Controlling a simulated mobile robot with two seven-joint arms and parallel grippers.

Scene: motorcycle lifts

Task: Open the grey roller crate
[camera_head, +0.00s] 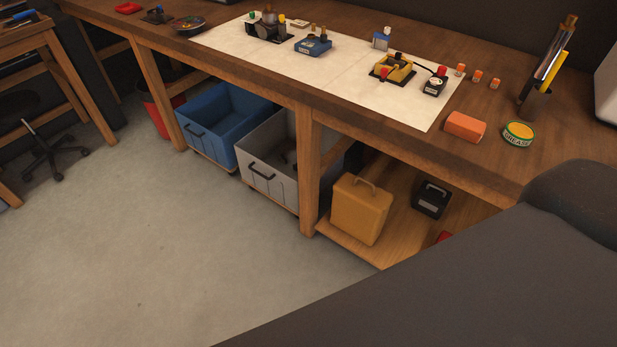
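The grey roller crate (283,190) stands on the floor under the long workbench, left of a wooden bench leg. It has a dark bar handle (262,173) on its front wall. Its top is uncovered where I can see it, and a dark item shows inside. The bench edge and leg hide its back and right parts. Neither of my grippers is in view, and nothing is seen touching the crate.
A blue crate (208,153) stands directly left of it, with a red bin (160,113) beyond. A yellow case (360,209) stands on the low shelf (345,245) to the right. Open floor (180,250) lies in front.

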